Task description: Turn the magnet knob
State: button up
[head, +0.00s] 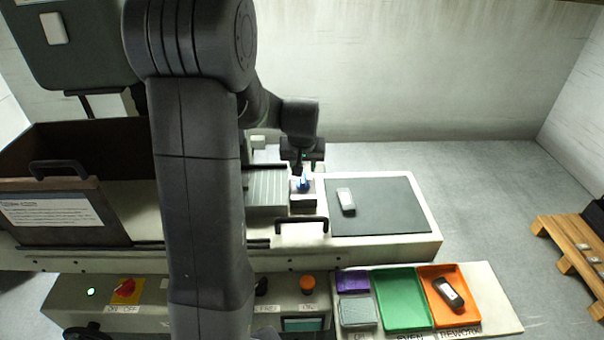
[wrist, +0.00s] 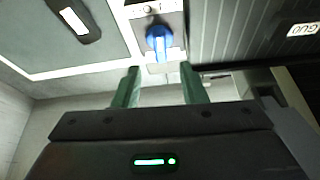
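The blue magnet knob (wrist: 159,42) sits on a small light grey block (wrist: 172,9) at the top of the wrist view. Its grip bar points down the picture, toward my gripper. In the head view the knob (head: 303,185) shows small beside the ribbed grey plate (head: 267,190). My gripper (wrist: 161,72) has its two green fingers spread apart with nothing between them. The knob lies just beyond the fingertips, roughly in line with the gap, and no contact shows. In the head view my gripper (head: 302,166) is right above the knob, partly dark.
A dark mat (head: 375,208) with a pale-labelled piece (head: 346,201) lies right of the knob. A black handle (head: 301,222) stands in front. Purple (head: 353,281), green (head: 402,300) and orange (head: 460,275) trays sit at front right. A red switch (head: 126,290) is at front left.

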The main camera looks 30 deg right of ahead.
aim_at(303, 178)
jog(key=shift+p+x, duration=0.55)
jog(key=shift+x, duration=2.95)
jog(key=shift+w, duration=0.1)
jog(key=shift+c, duration=0.2)
grip_shut()
